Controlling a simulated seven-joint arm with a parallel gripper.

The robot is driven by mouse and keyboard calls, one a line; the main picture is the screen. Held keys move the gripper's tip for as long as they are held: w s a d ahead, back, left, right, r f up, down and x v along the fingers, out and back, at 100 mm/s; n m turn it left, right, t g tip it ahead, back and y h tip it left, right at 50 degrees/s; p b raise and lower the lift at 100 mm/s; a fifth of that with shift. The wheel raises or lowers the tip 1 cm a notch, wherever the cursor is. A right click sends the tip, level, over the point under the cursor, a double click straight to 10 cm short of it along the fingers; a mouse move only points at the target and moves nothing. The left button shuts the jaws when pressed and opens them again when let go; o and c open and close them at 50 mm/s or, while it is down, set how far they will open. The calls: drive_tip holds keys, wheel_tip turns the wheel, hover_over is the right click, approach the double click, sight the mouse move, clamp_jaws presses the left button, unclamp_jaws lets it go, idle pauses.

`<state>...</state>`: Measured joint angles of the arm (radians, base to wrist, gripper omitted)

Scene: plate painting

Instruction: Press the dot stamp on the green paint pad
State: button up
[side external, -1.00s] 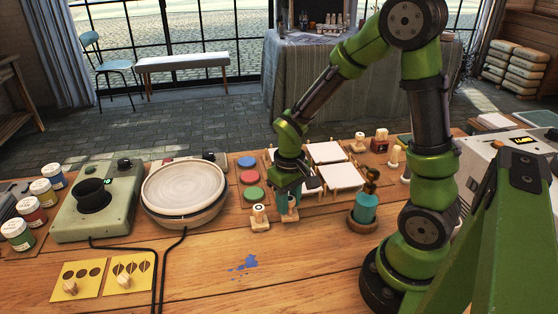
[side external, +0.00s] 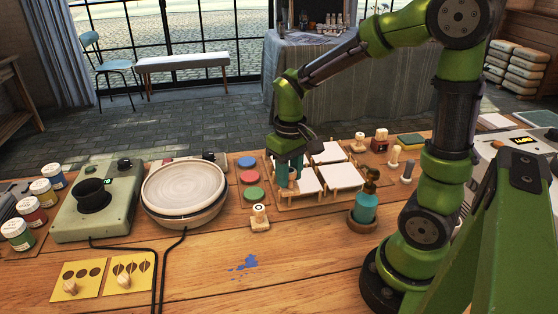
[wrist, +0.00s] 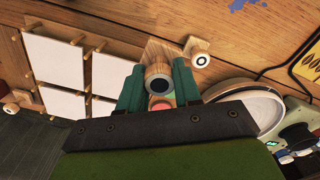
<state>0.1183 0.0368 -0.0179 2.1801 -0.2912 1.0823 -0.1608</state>
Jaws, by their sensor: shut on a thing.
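My gripper (side external: 291,163) is shut on a wooden stamp whose top bears a dark round dot; the held dot stamp (wrist: 158,82) sits between the two green fingers in the wrist view. In the side view it hangs above the left edge of the white tiles, to the right of the paint pads. The green paint pad (side external: 253,194) is the nearest of three round pads, left of and below my gripper. The stamp is apart from it. In the wrist view the pads are mostly hidden behind the stamp and fingers.
A red pad (side external: 249,177) and a blue pad (side external: 247,162) lie behind the green one. Another stamp (side external: 259,213) stands in front of it. White tiles (side external: 331,181) lie on a wooden rack. A turquoise bottle (side external: 365,207) stands to the right, a turntable (side external: 184,182) to the left.

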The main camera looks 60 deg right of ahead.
drive_tip(key=shift+c, duration=0.8)
drive_tip(key=shift+f, duration=0.1)
drive_tip(key=w+d+f, duration=0.2)
drive_tip(key=w+d, duration=0.1)
drive_tip(key=w, duration=1)
drive_tip(key=shift+w+f, duration=0.15)
drive_tip(key=shift+f, duration=2.45)
drive_tip(key=shift+f, duration=0.65)
drive_tip(key=shift+r, duration=0.1)
wheel_tip(320, 180, up, 7)
